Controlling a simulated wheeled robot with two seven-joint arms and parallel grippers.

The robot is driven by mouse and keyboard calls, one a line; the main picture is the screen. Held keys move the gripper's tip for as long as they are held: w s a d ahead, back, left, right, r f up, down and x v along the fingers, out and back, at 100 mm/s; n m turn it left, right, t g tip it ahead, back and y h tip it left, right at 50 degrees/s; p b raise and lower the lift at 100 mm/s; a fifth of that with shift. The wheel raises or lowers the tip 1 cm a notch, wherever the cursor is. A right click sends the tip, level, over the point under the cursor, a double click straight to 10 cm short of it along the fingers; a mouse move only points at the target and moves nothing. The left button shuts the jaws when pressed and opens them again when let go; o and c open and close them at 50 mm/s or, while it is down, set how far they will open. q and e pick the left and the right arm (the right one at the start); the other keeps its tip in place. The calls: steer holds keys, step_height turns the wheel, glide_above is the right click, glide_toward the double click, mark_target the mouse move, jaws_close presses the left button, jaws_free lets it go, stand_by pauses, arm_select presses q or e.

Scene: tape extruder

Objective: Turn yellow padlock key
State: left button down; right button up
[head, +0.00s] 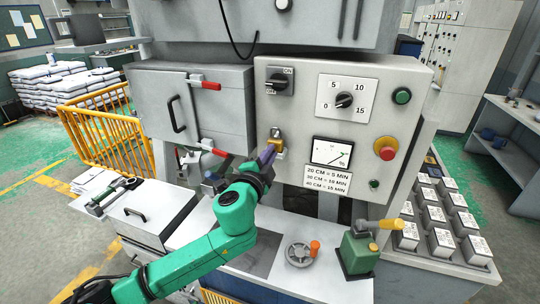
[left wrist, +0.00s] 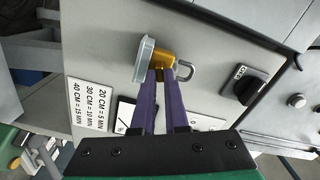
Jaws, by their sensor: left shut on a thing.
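The yellow padlock (head: 278,145) hangs on the front of the grey control panel, below the ON/OFF knob. In the left wrist view the yellow body (left wrist: 166,62) shows between a silver round piece (left wrist: 143,60) on its left and a metal loop (left wrist: 185,71) on its right. My left gripper (head: 268,154) reaches up to the padlock from below. Its purple fingers (left wrist: 165,78) are close together and shut on the yellow padlock key. The key itself is hard to tell apart from the padlock, as the fingertips cover part of it. My right gripper is not in view.
The ON/OFF knob (head: 280,82) is above the padlock. A dial gauge (head: 332,152) and red stop button (head: 385,148) are to the right. A grey door with red handles (head: 205,85) is to the left. A handwheel (head: 300,253) and green device (head: 358,253) stand below.

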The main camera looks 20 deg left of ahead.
arm_select(q)
steer(key=shift+a+n+b, duration=0.1)
steer(key=shift+n+b, duration=1.65)
steer(key=shift+n, duration=4.95)
steer(key=c, duration=0.9)
jaws_free()
steer(key=s+p, duration=0.1)
steer(key=s, duration=0.4)
steer(key=s+p, duration=0.1)
steer(key=s, duration=0.3)
steer(key=s+a+p, duration=0.1)
steer(key=s, duration=0.4)
steer(key=shift+s+p, duration=0.3)
steer(key=shift+p, duration=0.05)
